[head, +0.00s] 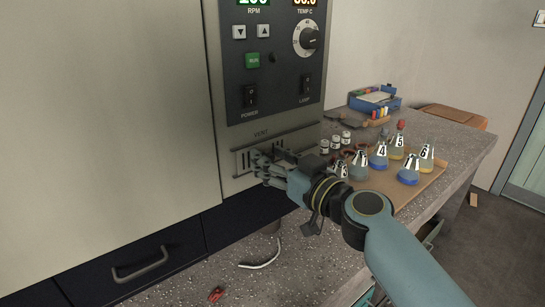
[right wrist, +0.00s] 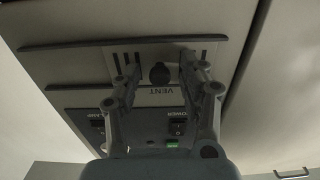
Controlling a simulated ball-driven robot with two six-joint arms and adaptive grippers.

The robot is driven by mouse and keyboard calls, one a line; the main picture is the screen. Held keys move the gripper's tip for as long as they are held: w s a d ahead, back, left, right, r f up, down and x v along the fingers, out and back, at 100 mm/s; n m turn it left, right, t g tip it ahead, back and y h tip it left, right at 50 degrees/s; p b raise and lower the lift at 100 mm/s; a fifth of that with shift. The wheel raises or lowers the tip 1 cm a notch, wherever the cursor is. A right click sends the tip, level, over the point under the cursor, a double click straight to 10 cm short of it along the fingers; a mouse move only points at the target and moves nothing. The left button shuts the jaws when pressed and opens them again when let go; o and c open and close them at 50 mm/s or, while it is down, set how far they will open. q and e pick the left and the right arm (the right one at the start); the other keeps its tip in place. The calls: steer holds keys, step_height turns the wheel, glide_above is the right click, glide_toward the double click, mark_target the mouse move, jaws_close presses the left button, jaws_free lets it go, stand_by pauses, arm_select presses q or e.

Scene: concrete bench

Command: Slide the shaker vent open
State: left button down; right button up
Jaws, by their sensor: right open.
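The shaker's vent (head: 243,161) is a pale slotted plate low on the grey front panel, under the word VENT. In the right wrist view the vent plate (right wrist: 145,57) shows dark slots at both sides and a dark round knob (right wrist: 160,75) near its middle. My right gripper (head: 264,167) is in front of the vent and hides part of it in the head view. In the right wrist view its open fingers (right wrist: 160,62) stand one on each side of the knob, with gaps between; I cannot tell how deep they reach. My left gripper is not in view.
The control panel (head: 272,75) with switches and a dial is above the vent. Numbered flasks (head: 409,170) and small vials stand on a board to the right of my right gripper. A blue tray (head: 375,101) is behind them. A drawer handle (head: 140,266) juts out at lower left.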

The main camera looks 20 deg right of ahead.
mark_target(296, 139)
steer(key=shift+c, duration=0.3)
jaws_close()
steer(key=w+d+b, duration=0.1)
steer(key=d, duration=0.2)
steer(key=w+d+b, duration=0.1)
steer(key=d+b, duration=0.1)
steer(key=w+d+b, duration=0.1)
steer(key=d+b, duration=0.1)
steer(key=d, duration=0.1)
steer(key=shift+d+f, duration=0.25)
steer(key=shift+d, duration=0.05)
steer(key=shift+d+r, duration=0.1)
steer(key=shift+r, duration=0.2)
